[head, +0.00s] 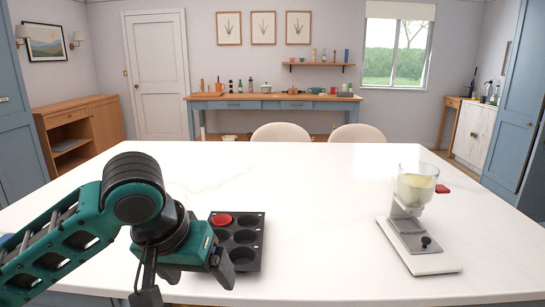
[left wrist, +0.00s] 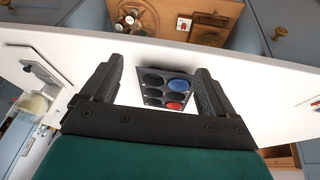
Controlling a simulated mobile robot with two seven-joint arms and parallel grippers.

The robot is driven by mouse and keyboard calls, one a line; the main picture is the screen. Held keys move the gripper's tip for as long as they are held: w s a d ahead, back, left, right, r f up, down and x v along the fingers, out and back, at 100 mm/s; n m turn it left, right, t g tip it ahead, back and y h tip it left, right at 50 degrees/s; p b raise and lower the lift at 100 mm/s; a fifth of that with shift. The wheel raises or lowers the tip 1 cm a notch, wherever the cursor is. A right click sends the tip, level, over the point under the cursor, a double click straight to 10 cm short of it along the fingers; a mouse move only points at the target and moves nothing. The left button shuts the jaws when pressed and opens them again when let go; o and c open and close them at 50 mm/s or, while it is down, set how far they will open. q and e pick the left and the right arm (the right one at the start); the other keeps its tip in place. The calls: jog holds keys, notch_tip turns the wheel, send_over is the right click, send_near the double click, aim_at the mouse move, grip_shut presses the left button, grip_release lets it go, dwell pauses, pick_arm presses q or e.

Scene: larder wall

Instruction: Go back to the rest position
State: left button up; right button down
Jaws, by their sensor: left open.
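My left gripper (head: 198,270) is low over the near part of the white worktop, its arm coming in from the left. Its two jaws stand apart and nothing shows between them. A dark muffin tin (head: 261,240) lies on the worktop just right of and behind the gripper, partly covered by it. A red liner (head: 221,219) sits in its far left cup. In the left wrist view the tin (left wrist: 152,94) shows beyond the jaws, with a blue liner (left wrist: 179,85) and the red one (left wrist: 175,106) in neighbouring cups. My right gripper is not in view.
A dispenser with a clear hopper of pale batter (head: 416,187) stands on a white base at the right, with a red part beside the hopper. The worktop (head: 320,190) between tin and dispenser is clear. Two pale chairs (head: 281,132) stand at its far edge.

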pick_arm(q)
jog(key=w+d+f+t+h, duration=0.1)
jog(key=d+f+t+h, duration=0.1)
jog(key=f, duration=0.6)
jog(key=w+d+f+t+h, duration=0.1)
jog(key=d+f+t+h, duration=0.15)
jog(key=f, duration=0.55)
jog(key=s+a+f+t+y, duration=0.2)
jog(key=s+a+f+y, duration=0.2)
jog(key=s+a+f, duration=0.7)
jog(key=s+f, duration=0.3)
jog(key=f, duration=0.1)
jog(key=shift+m, duration=0.4)
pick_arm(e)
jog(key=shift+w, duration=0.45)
